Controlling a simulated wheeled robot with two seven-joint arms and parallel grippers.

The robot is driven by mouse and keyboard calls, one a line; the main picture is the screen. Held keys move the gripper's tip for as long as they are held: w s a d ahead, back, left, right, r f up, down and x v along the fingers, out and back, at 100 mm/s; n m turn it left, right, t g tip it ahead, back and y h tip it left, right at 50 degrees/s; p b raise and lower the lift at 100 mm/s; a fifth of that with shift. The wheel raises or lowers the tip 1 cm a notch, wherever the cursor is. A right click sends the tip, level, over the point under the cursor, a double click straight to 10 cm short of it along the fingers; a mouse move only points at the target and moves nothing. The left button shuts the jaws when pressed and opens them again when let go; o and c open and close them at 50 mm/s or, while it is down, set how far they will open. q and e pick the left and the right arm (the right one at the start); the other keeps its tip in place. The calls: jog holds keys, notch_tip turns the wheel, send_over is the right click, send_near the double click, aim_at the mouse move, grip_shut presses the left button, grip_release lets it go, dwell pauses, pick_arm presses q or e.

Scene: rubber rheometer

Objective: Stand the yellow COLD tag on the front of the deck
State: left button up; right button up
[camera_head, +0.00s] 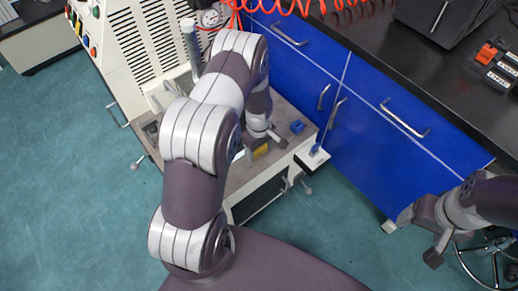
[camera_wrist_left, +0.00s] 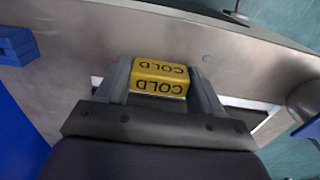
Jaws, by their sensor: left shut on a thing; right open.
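The yellow COLD tag (camera_wrist_left: 160,78) is held between the two fingers of my left gripper (camera_wrist_left: 162,82) in the left wrist view. The word COLD shows on two of its faces. I cannot tell whether the tag touches the deck. My right gripper (camera_head: 434,257) is open and empty, off to the right above the floor.
Blue cabinets (camera_head: 385,140) with a dark counter stand to the right. The counter holds a black case and labelled blocks (camera_head: 497,66). The cream machine panel (camera_head: 130,45) rises behind the deck.

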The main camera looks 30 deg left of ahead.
pick_arm(q)
jog(key=shift+f, duration=0.2)
jog(key=o, duration=1)
jog(key=shift+r, duration=0.1)
notch_tip(320, 180, up, 12)
jog(key=p, duration=0.4)
jog(key=s+d+r+m+t, duration=0.1)
jog(key=s+d+r+m, duration=0.3)
jog(key=s+r+m, duration=0.35)
jog(key=s+d+r+m, duration=0.4)
jog(key=s+r+m, duration=0.2)
jog(key=r+m, duration=0.15)
jog(key=shift+n, duration=0.6)
notch_tip(320, 180, up, 24)
jog(key=p, duration=2.3)
jog(key=shift+s+d+f, duration=0.1)
jog(key=shift+s+f, duration=0.05)
jog(key=shift+f, duration=0.05)
